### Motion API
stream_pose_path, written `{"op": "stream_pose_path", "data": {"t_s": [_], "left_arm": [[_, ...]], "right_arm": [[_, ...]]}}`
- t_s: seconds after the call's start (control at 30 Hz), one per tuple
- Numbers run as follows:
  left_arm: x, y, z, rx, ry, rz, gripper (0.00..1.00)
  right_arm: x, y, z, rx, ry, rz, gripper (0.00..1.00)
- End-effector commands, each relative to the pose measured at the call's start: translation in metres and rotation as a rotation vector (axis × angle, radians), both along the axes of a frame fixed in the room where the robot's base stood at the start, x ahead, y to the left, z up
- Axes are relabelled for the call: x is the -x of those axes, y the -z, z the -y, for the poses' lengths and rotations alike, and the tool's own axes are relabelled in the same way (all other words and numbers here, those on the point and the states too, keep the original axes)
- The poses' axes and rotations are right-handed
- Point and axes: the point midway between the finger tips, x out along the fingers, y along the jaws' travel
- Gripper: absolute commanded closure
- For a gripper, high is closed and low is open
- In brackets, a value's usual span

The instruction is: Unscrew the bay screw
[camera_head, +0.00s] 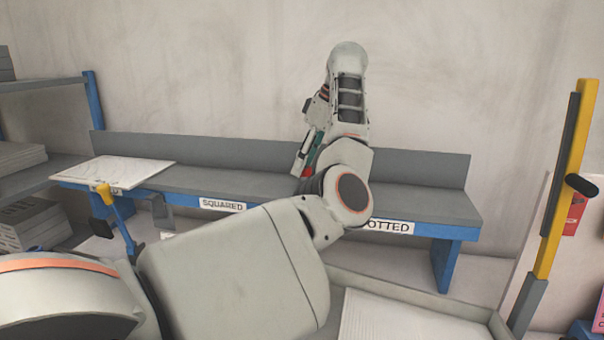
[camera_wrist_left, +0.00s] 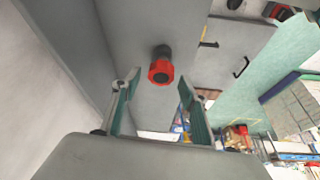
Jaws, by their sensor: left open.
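A short knob with a red faceted end and a dark grey body, which looks like the bay screw (camera_wrist_left: 160,70), sticks out from a grey surface in the left wrist view. My left gripper (camera_wrist_left: 159,80) is open, with one teal finger to each side of the knob's line. The knob shows just beyond the fingertips, and I see no contact. My right gripper is not in view.
The grey bench (camera_head: 215,184) with a low back board (camera_head: 230,152) carries "SQUARED" (camera_head: 222,205) and partly covered "OTTED" labels (camera_head: 388,226). A white sheet (camera_head: 115,172) lies at its left end. A yellow post (camera_head: 565,180) stands right; a shelf (camera_head: 40,85) stands left.

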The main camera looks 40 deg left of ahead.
Motion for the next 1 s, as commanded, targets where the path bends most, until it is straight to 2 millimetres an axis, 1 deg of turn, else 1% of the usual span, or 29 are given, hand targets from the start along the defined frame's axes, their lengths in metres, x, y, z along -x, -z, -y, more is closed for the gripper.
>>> {"op": "stream_pose_path", "data": {"t_s": [0.03,0.13,0.47,0.57,0.8,0.9,1.0], "left_arm": [[0.0,-0.005,0.0,0.0,0.0,0.001,0.57],[0.0,-0.01,0.0,0.0,0.0,0.001,0.57],[0.0,-0.01,0.0,-0.001,0.011,0.0,0.57],[0.001,-0.008,0.0,-0.001,0.071,0.003,0.57],[0.001,-0.006,0.0,-0.002,0.293,0.003,0.57],[0.001,-0.008,0.0,-0.001,0.361,0.001,0.57],[0.001,-0.01,0.0,0.0,0.392,0.001,0.57]], "right_arm": [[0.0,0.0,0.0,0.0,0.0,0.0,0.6],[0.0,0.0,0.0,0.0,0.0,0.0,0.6],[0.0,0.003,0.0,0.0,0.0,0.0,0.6],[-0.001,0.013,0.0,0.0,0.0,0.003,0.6],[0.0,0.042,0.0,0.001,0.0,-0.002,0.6],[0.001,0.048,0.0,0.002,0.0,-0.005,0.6],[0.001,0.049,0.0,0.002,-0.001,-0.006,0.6]]}}
